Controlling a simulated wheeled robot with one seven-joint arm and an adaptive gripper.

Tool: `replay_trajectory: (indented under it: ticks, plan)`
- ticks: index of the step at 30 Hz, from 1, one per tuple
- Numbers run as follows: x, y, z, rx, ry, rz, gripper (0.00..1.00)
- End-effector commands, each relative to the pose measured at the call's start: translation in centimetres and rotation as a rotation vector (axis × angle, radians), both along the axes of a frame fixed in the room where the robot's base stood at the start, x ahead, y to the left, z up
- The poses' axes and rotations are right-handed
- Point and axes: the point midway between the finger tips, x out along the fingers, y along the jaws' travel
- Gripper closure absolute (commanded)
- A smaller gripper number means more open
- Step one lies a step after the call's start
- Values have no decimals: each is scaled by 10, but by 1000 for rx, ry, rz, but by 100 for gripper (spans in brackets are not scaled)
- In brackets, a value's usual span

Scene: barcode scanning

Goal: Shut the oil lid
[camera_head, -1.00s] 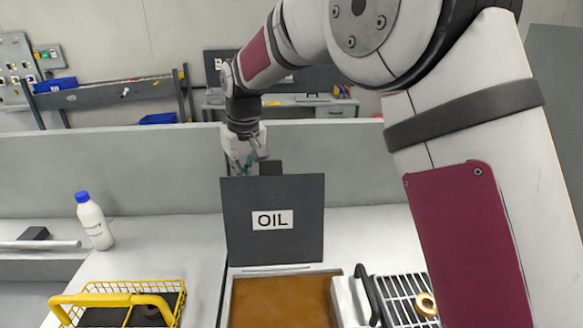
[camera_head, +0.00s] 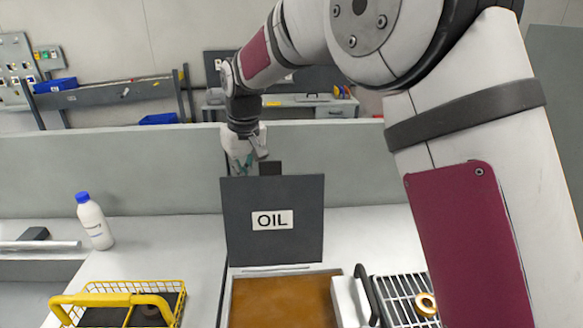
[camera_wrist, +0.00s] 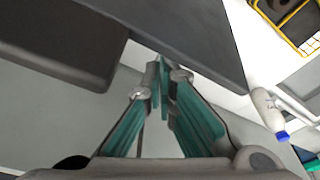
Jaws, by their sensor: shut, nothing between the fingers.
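The dark grey oil lid (camera_head: 273,240) with its white OIL label stands upright, open, at the back of the oil container (camera_head: 280,300), which holds brown liquid. My gripper (camera_head: 247,168) is behind the lid, near its upper left corner, its lower part partly hidden by the lid. In the wrist view my gripper's teal fingers (camera_wrist: 163,90) are together and empty, with the tips close to the lid's dark back side (camera_wrist: 190,30). I cannot tell whether they touch it. A dark block (camera_wrist: 60,45), perhaps the lid's handle, shows at upper left there.
A yellow wire basket (camera_head: 130,305) stands front left, and a white bottle with a blue cap (camera_head: 95,222) is behind it. A metal rack (camera_head: 405,295) with a ring (camera_head: 426,304) is right of the oil container. A low grey wall (camera_head: 150,165) runs behind the lid.

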Motion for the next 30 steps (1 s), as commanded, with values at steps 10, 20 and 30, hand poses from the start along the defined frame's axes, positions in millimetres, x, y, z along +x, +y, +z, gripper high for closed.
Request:
replay_trajectory:
  ticks: [10, 20, 30]
  plan:
    - [-21, 0, 9, 0, 0, 1, 100]
    - [-51, 0, 17, 0, 1, 1, 100]
    - [-72, 0, 22, -1, 1, 0, 100]
